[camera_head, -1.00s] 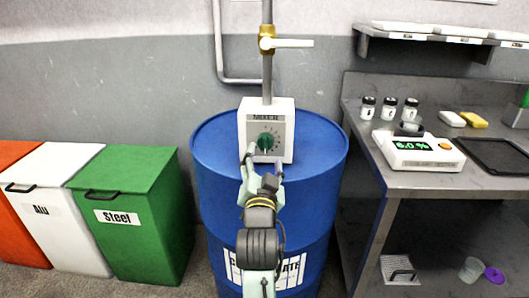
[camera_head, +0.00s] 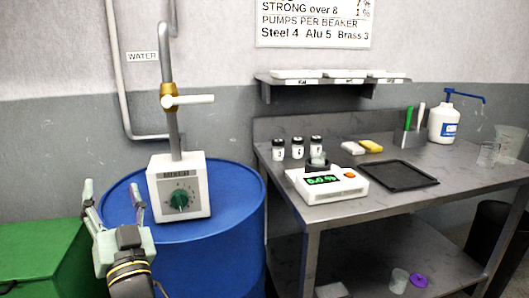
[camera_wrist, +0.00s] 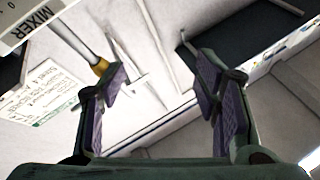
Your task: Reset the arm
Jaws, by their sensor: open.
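My gripper (camera_head: 112,200) is at the lower left of the head view, in front of the blue drum (camera_head: 215,262). Its two fingers are spread apart and point up, with nothing between them. In the wrist view my gripper (camera_wrist: 160,95) also shows open and empty, with purple finger pads. The white mixer box (camera_head: 180,197) with a green dial stands on the drum, to the right of my fingers. A corner of the mixer box shows at the upper left of the wrist view (camera_wrist: 30,20).
A pipe with a brass valve (camera_head: 168,97) rises from the mixer. A green bin (camera_head: 40,258) is at the lower left. A steel bench (camera_head: 330,212) on the right holds a scale (camera_head: 327,187), a black tray (camera_head: 398,176), small jars and a pump bottle (camera_head: 444,123).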

